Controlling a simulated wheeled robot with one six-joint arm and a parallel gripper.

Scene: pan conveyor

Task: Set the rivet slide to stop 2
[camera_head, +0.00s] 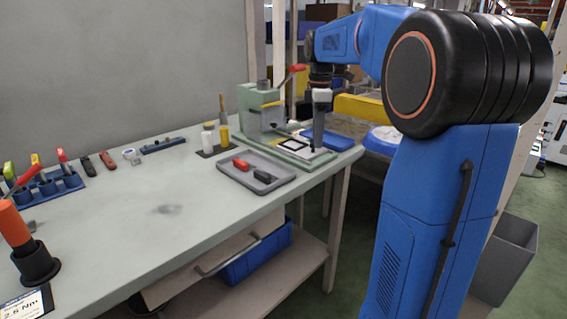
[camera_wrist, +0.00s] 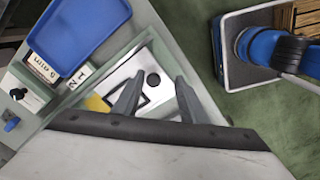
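The green press (camera_head: 249,112), with a red-handled lever (camera_head: 297,69), stands at the far right end of the bench. On its green base lies a pale metal slide plate (camera_head: 304,153). In the wrist view the plate (camera_wrist: 168,72) shows a dark round hole and a black-edged square window, with a yellow patch at its left. My gripper (camera_wrist: 158,98) is open, its two grey fingers apart over the plate; nothing shows held. In the head view my gripper (camera_head: 317,132) points down over the base. Whether the fingertips touch the slide, and which stop it is at, I cannot tell.
A blue tray (camera_wrist: 82,28) lies beside the press, near small label cards (camera_wrist: 46,68). A grey tray (camera_head: 233,178) with a red and a dark piece stands in front of the press. Bottles (camera_head: 209,136) stand left of it. The bench middle is clear.

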